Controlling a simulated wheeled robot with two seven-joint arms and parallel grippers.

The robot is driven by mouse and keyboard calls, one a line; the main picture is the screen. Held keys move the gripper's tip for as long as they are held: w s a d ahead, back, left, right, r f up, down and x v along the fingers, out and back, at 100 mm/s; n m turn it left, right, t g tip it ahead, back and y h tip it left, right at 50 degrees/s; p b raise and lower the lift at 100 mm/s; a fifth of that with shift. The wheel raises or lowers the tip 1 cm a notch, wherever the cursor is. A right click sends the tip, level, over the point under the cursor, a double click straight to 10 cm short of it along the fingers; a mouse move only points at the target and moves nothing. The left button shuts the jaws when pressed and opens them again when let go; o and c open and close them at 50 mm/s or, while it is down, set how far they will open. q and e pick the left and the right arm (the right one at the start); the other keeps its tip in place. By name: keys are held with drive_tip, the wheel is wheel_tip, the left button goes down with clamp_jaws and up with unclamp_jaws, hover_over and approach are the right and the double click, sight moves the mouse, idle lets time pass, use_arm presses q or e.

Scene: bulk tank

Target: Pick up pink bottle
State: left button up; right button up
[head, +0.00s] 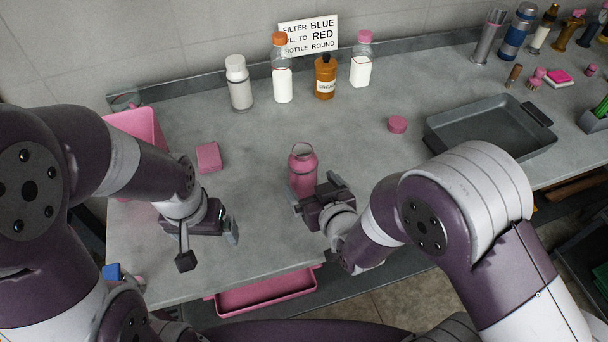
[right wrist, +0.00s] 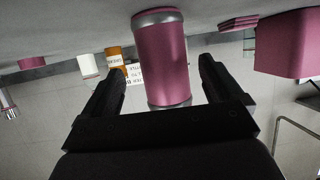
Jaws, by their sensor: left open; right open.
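The pink bottle (head: 302,172) stands upright and uncapped on the grey counter, near its front edge. A round pink cap (head: 397,125) lies on the counter to its right. My right gripper (head: 318,192) is open at the bottle's near right side. In the right wrist view, which looks upside down, the bottle (right wrist: 161,58) shows between and beyond the two spread fingers (right wrist: 168,85); I cannot tell if either touches it. My left gripper (head: 208,245) is open and empty over the counter's front left, apart from the bottle.
A pink block (head: 208,157) and a pink bin (head: 137,126) are to the left. White bottles (head: 239,84) and an amber bottle (head: 325,77) stand at the back by a sign (head: 310,36). A dark tray (head: 490,128) lies right. A pink drawer (head: 265,292) juts below the front edge.

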sight(308, 185)
use_arm(q)
drive_tip(key=shift+s+a+f, duration=0.15)
drive_tip(key=shift+a+f, duration=0.05)
drive_tip(key=shift+a, duration=0.05)
use_arm(e)
drive_tip(key=x, duration=0.4)
drive_tip(key=shift+a+f, duration=0.1)
drive_tip(key=shift+a, duration=0.25)
drive_tip(key=shift+w, duration=0.25)
use_arm(q)
drive_tip(key=shift+d, duration=0.15)
use_arm(e)
drive_tip(key=shift+c, duration=0.2)
drive_tip(key=c, duration=1.1)
drive_tip(key=shift+o, duration=0.2)
